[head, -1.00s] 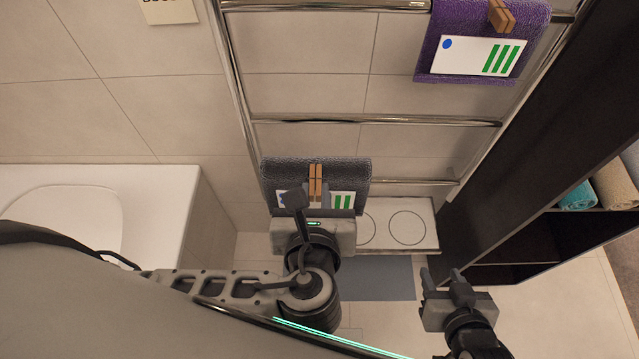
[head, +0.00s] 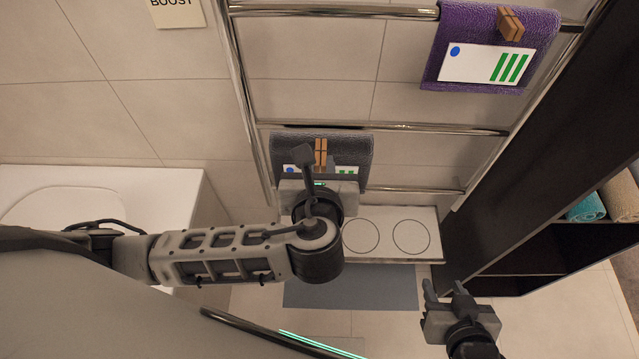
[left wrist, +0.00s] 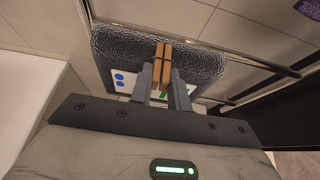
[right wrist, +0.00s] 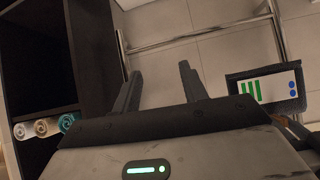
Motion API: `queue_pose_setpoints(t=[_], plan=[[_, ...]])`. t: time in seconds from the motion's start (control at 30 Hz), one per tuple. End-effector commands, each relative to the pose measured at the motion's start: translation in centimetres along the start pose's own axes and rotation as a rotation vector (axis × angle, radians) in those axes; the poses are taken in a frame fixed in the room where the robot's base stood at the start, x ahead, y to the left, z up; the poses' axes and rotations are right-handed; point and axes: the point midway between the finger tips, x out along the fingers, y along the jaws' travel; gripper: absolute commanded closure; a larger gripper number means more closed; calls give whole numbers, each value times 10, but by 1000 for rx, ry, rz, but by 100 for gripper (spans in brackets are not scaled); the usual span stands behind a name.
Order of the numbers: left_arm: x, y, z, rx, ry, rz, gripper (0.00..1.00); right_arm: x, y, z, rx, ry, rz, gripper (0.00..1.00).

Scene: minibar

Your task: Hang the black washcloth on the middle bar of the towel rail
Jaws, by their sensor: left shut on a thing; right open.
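The black washcloth (head: 350,147) carries a white card and a wooden peg (head: 321,150). My left gripper (head: 318,172) is shut on the peg, which also shows between its fingers in the left wrist view (left wrist: 163,62). In the head view the cloth's top edge lies just below the middle bar (head: 420,128) of the towel rail; I cannot tell whether they touch. The cloth (left wrist: 205,70) spreads behind the fingers in the left wrist view. Its card (right wrist: 265,88) shows at the right in the right wrist view. My right gripper (head: 445,290) is open and empty, low and right.
A purple washcloth (head: 440,45) with card and peg hangs on the top bar (head: 330,11). A lower bar (head: 420,190) is bare at its right. A dark shelf (head: 530,150) with rolled towels (head: 587,207) stands right; a white toilet (head: 70,205) is left.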

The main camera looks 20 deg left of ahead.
Motion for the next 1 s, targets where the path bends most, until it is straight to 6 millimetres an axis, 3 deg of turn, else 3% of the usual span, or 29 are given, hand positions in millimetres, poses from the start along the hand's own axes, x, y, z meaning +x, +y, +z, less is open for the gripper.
queue_pose_setpoints(t=[0.67,1.0], plan=[[83,0,34,-2,-4,1,100,24,-7,20,0,26,-28,57],[95,0,9,1,0,0,100,20,-8,18,-5,27,-33,57]])
